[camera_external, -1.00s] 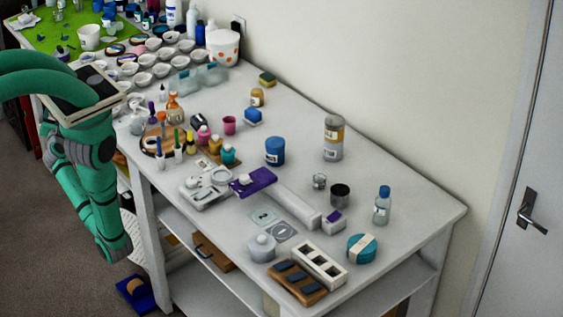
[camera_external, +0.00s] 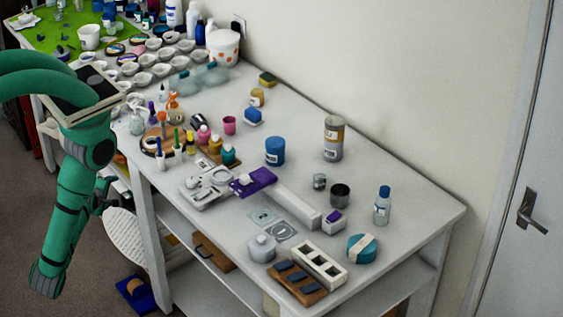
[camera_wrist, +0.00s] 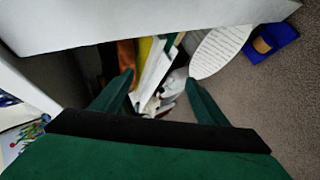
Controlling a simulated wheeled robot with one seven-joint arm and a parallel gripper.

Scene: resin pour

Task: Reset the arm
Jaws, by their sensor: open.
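My gripper (camera_wrist: 158,88) is open in the wrist view, with two green fingers spread apart and nothing between them. It points down toward the cluttered floor area beside and under the white table. In the external view my green arm (camera_external: 70,205) hangs bent off the table's left side, its lower link angled down and left. A green part of it shows behind that link, but I cannot make out the fingers there.
The white table (camera_external: 400,220) is crowded with bottles, cups and small tools. A white oval object (camera_external: 128,233) and a blue item (camera_external: 137,294) lie low near its left leg. The carpet (camera_external: 95,280) is open at lower left. A door (camera_external: 520,150) stands at right.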

